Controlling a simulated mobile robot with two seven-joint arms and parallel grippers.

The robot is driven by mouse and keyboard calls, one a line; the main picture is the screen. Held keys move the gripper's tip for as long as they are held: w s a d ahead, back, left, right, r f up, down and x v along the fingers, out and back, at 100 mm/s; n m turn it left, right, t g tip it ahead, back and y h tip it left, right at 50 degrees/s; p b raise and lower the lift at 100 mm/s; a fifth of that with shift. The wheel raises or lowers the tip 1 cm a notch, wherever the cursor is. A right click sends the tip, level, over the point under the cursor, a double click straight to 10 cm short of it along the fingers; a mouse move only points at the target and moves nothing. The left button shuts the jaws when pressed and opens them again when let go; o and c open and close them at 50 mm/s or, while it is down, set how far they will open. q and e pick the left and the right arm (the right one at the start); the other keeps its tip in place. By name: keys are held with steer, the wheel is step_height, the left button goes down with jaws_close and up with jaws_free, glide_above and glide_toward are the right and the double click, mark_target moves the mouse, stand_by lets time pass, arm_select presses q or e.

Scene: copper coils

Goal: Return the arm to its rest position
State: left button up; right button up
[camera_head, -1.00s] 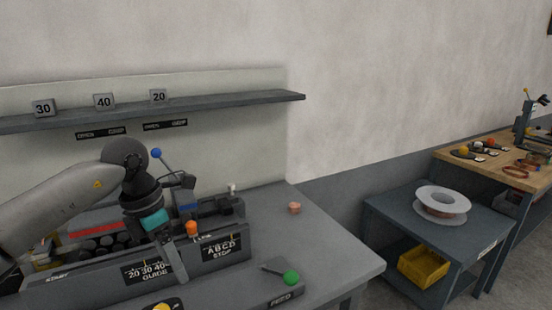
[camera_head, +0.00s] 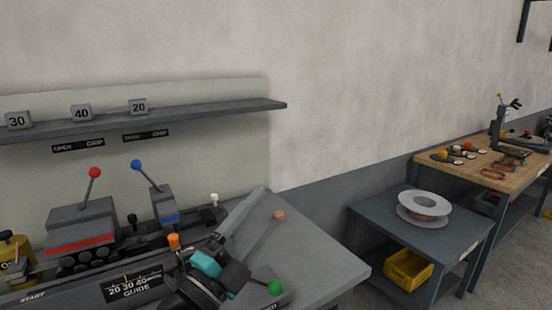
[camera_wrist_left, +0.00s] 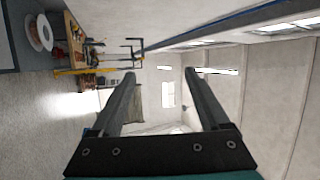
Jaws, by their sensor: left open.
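My left gripper (camera_head: 268,206) is in the lower middle of the head view, over the right part of the winding bench. Its teal band (camera_head: 206,263) shows, and its two fingers point up and to the right. In the left wrist view the fingers (camera_wrist_left: 160,74) are spread apart with nothing between them. They point out across the room, away from the bench top. My right gripper is not in view.
The bench machine has a red-knobbed lever (camera_head: 94,172), a blue-knobbed lever (camera_head: 136,165) and an orange knob (camera_head: 174,240). A green knob (camera_head: 274,287) lies close to my wrist. A side table (camera_head: 440,238) holds a wire spool (camera_head: 424,205). A wooden workbench (camera_head: 480,160) stands beyond.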

arm_select(q)
steer(key=s+a+f+n+g+y, duration=0.3)
steer(key=a+f+n+y, duration=0.4)
steer(key=f+n, duration=0.25)
steer(key=s+a+f+n+g+y, duration=0.2)
steer(key=s+a+f+n+y, duration=0.2)
steer(key=a+f+n+y, duration=0.5)
steer(key=s+d+f+n+g+h, duration=0.25)
steer(key=s+f+g, duration=0.85)
steer(key=s, duration=0.8)
step_height(320, 180, down, 24)
steer(key=s, duration=0.2)
steer(key=s+a+f, duration=0.3)
steer(key=s+f, duration=1)
steer(key=s, duration=0.1)
steer(key=shift+s+f+g, duration=0.25)
steer(key=shift+s+g, duration=0.05)
steer(key=shift+g, duration=0.1)
